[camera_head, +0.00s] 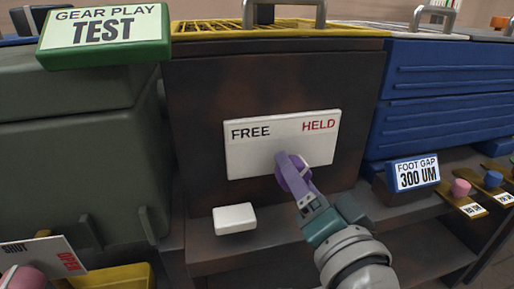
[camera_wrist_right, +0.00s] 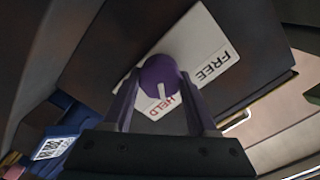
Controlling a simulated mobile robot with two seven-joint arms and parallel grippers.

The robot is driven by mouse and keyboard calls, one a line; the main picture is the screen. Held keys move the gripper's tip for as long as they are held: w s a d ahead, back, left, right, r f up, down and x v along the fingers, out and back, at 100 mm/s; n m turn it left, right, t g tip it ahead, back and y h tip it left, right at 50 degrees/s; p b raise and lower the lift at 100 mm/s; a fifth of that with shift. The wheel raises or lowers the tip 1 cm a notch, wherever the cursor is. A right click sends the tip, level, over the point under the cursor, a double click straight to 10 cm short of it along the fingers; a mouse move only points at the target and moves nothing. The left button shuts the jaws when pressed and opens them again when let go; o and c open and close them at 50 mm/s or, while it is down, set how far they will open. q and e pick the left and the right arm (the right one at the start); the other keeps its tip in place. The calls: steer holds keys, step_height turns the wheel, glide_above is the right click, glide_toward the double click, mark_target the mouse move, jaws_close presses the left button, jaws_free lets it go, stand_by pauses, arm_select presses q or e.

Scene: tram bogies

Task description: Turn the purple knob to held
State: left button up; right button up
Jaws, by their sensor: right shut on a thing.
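The purple knob (camera_head: 295,176) sits on a white plate (camera_head: 250,152) marked FREE at left and HELD at right. My right gripper (camera_head: 294,172) is shut on the knob, with a purple finger on each side. The knob shows between both fingers in the right wrist view (camera_wrist_right: 158,72). The fingers hide part of the knob in the head view. My left gripper is not in view.
A white block (camera_head: 234,219) juts out below the plate. A blue "FOOT GAP 300 UM" sign (camera_head: 414,174) and pink and blue knobs stand at right. A green "GEAR PLAY TEST" sign (camera_head: 103,35) is at upper left. Metal handles (camera_head: 284,12) rise above.

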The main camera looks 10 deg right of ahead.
steer(key=shift+m, duration=0.5)
steer(key=o, duration=1.4)
steer(key=shift+c, duration=0.2)
steer(key=s+p, duration=0.2)
steer(key=s, duration=0.8)
steer(key=shift+d, duration=0.15)
